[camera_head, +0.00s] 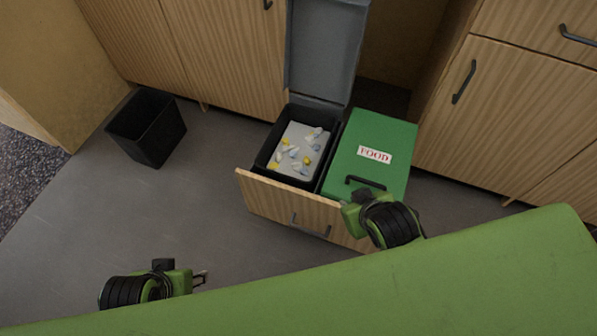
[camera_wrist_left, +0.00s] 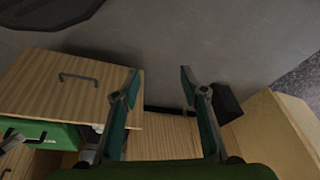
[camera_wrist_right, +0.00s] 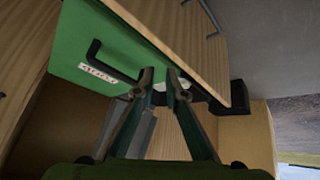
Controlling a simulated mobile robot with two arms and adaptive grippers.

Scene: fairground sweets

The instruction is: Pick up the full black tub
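The full black tub (camera_head: 267,150) sits in the pulled-out drawer, in the left half. Its top is open and shows pale waste with white, blue and yellow scraps. My right gripper (camera_head: 357,199) is by the drawer front, near the handle of the green food bin. In the right wrist view its fingertips (camera_wrist_right: 160,77) are a small gap apart with nothing seen held; a sliver of the tub's pale contents shows beside them. My left gripper (camera_head: 203,279) is over the floor at lower left, away from the drawer. Its fingers (camera_wrist_left: 159,83) are wide apart and empty.
The green bin (camera_head: 371,135) labelled FOOD fills the drawer's right half. A grey panel (camera_head: 325,50) stands up behind the tub. An empty black bin (camera_head: 147,127) stands on the floor at left. The wooden drawer front (camera_head: 270,203) projects into the room; floor left of it is clear.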

